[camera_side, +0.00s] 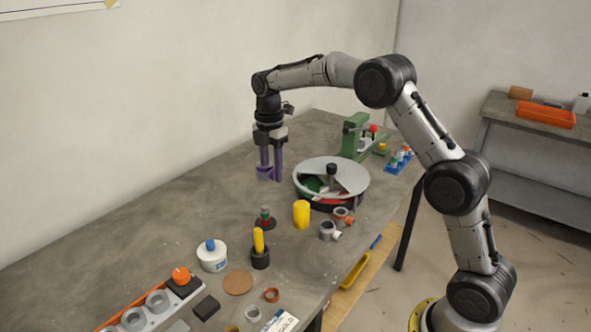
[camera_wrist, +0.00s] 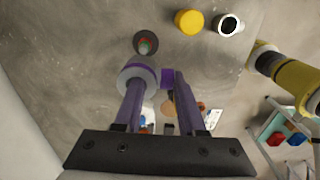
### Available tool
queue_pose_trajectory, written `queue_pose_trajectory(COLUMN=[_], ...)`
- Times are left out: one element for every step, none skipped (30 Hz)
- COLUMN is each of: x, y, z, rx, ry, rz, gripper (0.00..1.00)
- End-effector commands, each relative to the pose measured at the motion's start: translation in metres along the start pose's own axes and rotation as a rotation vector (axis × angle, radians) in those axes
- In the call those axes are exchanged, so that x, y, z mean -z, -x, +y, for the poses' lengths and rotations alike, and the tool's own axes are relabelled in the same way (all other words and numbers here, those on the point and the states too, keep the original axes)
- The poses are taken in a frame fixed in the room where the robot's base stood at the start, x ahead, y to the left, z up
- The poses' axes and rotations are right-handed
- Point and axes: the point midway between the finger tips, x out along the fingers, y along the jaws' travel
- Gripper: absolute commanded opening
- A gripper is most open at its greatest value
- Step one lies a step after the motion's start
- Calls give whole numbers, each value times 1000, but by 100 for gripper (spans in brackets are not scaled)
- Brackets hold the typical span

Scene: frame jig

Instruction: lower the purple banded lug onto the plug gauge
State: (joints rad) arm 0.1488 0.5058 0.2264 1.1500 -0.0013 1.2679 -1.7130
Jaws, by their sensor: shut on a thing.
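The purple banded lug (camera_side: 265,173) is a short grey ring with a purple band and a purple tab. My gripper (camera_side: 270,178) is shut on it and holds it in the air above the table. In the wrist view the lug (camera_wrist: 136,72) shows at the ends of my purple fingers (camera_wrist: 160,79), its tab between them. The plug gauge (camera_side: 265,217) appears to be the small upright post with red and green parts on a dark round base. It also shows in the wrist view (camera_wrist: 146,44), apart from the lug. The lug is not above it.
A round grey-topped carousel (camera_side: 350,176) stands to the right of my gripper. A yellow cylinder (camera_side: 301,214), a yellow peg in a black base (camera_side: 260,249) and a white jar (camera_side: 211,257) stand near the gauge. The table's left side is clear.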

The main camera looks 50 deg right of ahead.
Motion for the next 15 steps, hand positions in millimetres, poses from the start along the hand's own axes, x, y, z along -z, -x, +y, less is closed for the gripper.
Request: queue_pose_trajectory(x=[0, 1, 1, 1, 2, 2, 2, 2, 2, 2, 2, 2, 2, 2, 2], y=[-11, -16, -22, -26, -29, -32, -34, -36, -39, -41, -42, -46, -48, -51, -55], z=[7, 9, 10, 9, 9, 9, 9, 9, 9, 9, 8, 8, 8, 8, 8], rx=[3, 3, 3, 2, 2, 2, 1, 0, 1, 1, 2, 3, 2, 2, 3], ry=[2, 3, 4, 5, 5, 6, 6, 6, 6, 7, 7, 7, 7, 7, 7], rz=[0, 0, 0, 0, 0, 0, 0, 0, 0, 0, 0, 0, 0, 0, 0], gripper=[0, 0, 0, 0, 0, 0, 0, 0, 0, 0, 0, 0, 0, 0, 0])
